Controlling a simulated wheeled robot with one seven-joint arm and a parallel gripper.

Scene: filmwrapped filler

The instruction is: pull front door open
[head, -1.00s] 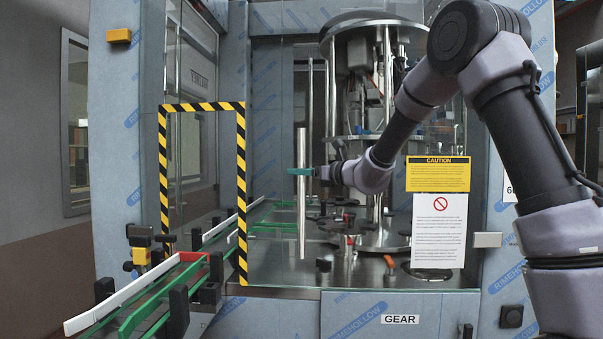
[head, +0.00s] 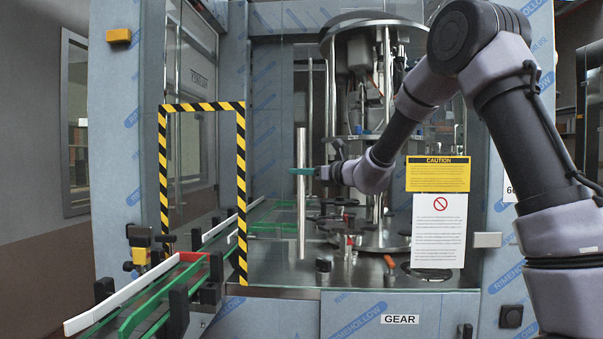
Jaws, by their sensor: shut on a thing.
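The front door (head: 283,110) is a clear panel in the grey-blue machine frame, and its edges are hard to make out. Its upright metal bar handle (head: 301,225) stands left of the middle. My gripper (head: 303,171), with teal fingers, reaches in from the right and is shut on the bar above its middle. The bar stands upright. The fingers hide a short piece of it. I cannot tell from this view whether the door stands ajar.
A conveyor with green and white rails (head: 130,300) runs out at lower left through a yellow-black striped opening (head: 241,180). A caution sign (head: 438,174) hangs to the right. A filler carousel (head: 375,130) stands behind the glass.

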